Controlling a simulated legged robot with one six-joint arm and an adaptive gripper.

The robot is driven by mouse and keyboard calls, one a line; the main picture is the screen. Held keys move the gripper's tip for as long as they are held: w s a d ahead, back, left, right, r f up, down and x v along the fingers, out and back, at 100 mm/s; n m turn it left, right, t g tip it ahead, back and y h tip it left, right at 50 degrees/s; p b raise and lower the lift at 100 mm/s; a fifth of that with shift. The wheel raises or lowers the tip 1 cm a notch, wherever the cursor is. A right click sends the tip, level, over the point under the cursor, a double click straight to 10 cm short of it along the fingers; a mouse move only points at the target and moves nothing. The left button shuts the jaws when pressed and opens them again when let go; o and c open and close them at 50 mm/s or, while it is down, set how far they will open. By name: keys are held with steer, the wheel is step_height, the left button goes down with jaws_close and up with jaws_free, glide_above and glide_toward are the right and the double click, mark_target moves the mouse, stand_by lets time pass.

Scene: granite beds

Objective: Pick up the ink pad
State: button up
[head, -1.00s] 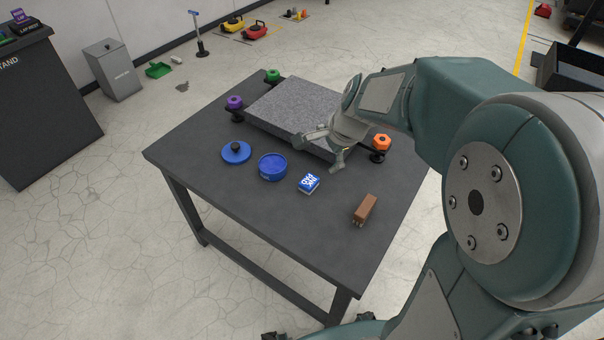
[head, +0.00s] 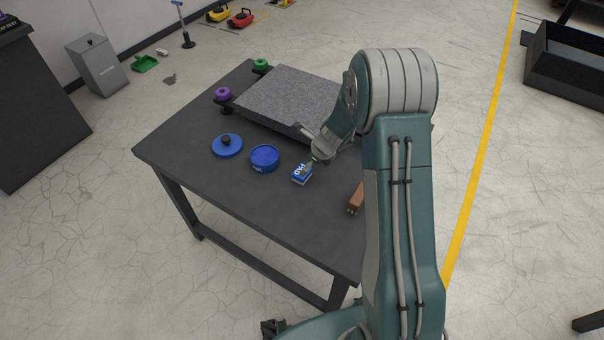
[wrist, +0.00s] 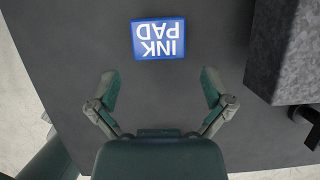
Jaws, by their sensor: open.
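The ink pad (head: 302,174) is a small blue and white box lying flat on the dark table, in front of the granite slab. In the wrist view the ink pad (wrist: 158,39) shows its lettering upside down, ahead of my fingertips and roughly centred between them. My gripper (wrist: 158,88) is open and empty, with its two fingers spread wider than the pad. In the head view my gripper (head: 312,158) is just behind the pad, partly hidden by its own links.
The granite slab (head: 287,96) stands close to my gripper, and its edge (wrist: 285,50) is at the right in the wrist view. A blue round tin (head: 264,158), a blue lid with a black knob (head: 227,145) and a brown block (head: 355,199) lie nearby on the table (head: 240,205).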

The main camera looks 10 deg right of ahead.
mark_target(296, 177)
steer(key=x, duration=0.6)
steer(key=shift+w+a, duration=0.2)
steer(key=shift+a, duration=0.05)
steer(key=c, duration=0.6)
